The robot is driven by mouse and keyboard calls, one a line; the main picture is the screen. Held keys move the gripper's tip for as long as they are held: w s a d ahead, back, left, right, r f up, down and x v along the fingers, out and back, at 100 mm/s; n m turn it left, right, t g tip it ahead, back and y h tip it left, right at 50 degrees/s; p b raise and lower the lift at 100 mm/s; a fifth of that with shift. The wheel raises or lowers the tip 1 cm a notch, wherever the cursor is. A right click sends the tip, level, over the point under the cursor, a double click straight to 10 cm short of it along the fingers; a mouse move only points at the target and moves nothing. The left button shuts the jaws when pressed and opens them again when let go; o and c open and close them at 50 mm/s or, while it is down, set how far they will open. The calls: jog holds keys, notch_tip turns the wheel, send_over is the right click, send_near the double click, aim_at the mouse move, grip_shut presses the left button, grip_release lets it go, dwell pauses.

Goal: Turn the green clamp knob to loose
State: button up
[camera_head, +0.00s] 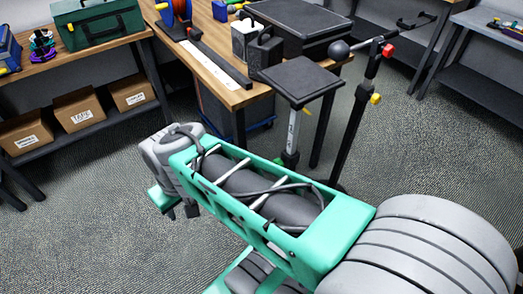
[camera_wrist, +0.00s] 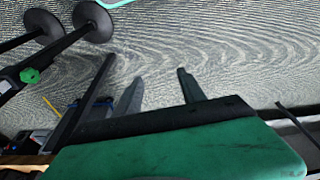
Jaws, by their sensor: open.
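A green clamp knob (camera_wrist: 31,75) shows at the left of the wrist view, on a dark post. I cannot pick it out in the head view. The slim post stand (camera_head: 362,115) in the head view carries a red knob (camera_head: 388,50) and a yellow knob (camera_head: 376,98). My gripper (camera_head: 180,208) hangs over open floor, well left of that stand. In the wrist view my gripper (camera_wrist: 160,78) has its two grey fingers apart, with only floor between them. The green knob is clear of the fingers, off to their left.
A pedestal with a square black top (camera_head: 301,80) stands by the wooden bench (camera_head: 232,97), left of the post stand. The bench holds black cases and a cable reel (camera_head: 176,10). A shelf with cardboard boxes (camera_head: 77,109) stands at left. Carpet between is clear.

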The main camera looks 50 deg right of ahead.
aim_at(278, 164)
jog(key=shift+o, duration=1)
jog(key=w+d+f+m+t+b, duration=0.1)
jog(key=d+f+m+b, duration=0.1)
jog(key=f, duration=0.3)
jog(key=w+d+f+m+t+y+b, duration=0.1)
jog(key=w+d+f+m+b, duration=0.1)
jog(key=d+f+b, duration=0.2)
notch_tip(278, 164, down, 2)
jog(key=shift+w+d+f+m+t+b, duration=0.3)
jog(key=shift+m+t+b, duration=0.1)
jog(key=shift+b, duration=0.15)
jog(key=s+d+f+m+t+h+b, duration=0.1)
jog(key=d+f+m+t+h+b, duration=0.25)
jog(key=d+m+b, duration=0.45)
jog(key=s+d+f+m+t+h+b, duration=0.1)
jog(key=d+f+m+t+h+b, duration=0.15)
jog(key=d+m+t, duration=0.6)
jog(key=s+d+r+m+g+h+b, duration=0.25)
jog(key=s+d+h, duration=0.25)
jog(key=s+d, duration=0.35)
jog(key=b+x, duration=0.2)
jog(key=x, duration=0.6)
jog(key=shift+w+d+m, duration=0.2)
jog(key=shift+d+m, duration=0.1)
jog(key=shift+m, duration=0.1)
grip_shut()
